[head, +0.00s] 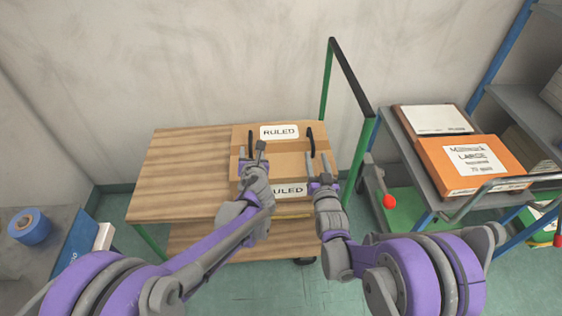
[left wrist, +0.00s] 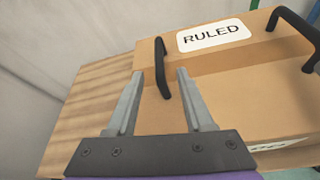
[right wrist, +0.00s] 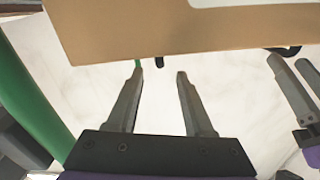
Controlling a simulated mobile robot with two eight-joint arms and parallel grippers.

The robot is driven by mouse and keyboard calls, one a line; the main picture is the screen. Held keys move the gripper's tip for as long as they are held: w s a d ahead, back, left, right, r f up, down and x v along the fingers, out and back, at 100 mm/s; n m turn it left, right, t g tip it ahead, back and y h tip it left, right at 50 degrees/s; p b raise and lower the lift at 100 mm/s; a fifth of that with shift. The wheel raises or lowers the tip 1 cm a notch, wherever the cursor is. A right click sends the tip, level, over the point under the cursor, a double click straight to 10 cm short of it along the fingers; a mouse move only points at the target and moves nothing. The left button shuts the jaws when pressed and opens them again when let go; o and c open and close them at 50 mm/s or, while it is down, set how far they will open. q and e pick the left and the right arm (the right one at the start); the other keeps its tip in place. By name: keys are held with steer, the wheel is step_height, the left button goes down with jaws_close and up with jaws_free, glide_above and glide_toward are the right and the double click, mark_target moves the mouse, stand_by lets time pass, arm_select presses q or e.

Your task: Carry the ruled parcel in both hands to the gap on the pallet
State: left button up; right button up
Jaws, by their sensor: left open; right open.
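The ruled parcel (head: 275,163) is a brown cardboard box with white RULED labels and two black handles, resting on a wooden-topped trolley. My left gripper (head: 251,150) is open at its left handle (head: 250,138); in the left wrist view this handle (left wrist: 161,68) shows between the fingertips, not clamped. My right gripper (head: 318,158) is open near the right handle (head: 310,138). In the right wrist view the parcel's edge (right wrist: 200,30) crosses above the open fingers (right wrist: 160,74), and only a small dark tip shows between them. I cannot make out a pallet or its gap.
The trolley's wooden top (head: 185,170) is bare left of the parcel. Its green and black push bar (head: 351,78) rises at the right. Further right, a grey cart holds an orange box (head: 468,166) and a white-topped box (head: 432,119). Blue tape (head: 30,226) lies at far left.

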mark_target(251, 143)
arm_select(q)
steer(key=x, duration=0.7)
steer(key=shift+w+a+f, duration=0.1)
steer(key=shift+w+f, duration=0.05)
steer(key=shift+w, duration=0.2)
arm_select(e)
steer(key=w, duration=0.5)
steer(key=w+a, duration=0.1)
steer(key=w, duration=0.1)
steer(key=shift+w, duration=0.35)
arm_select(q)
jaws_close()
arm_select(e)
jaws_close()
steer(key=shift+r, duration=0.1)
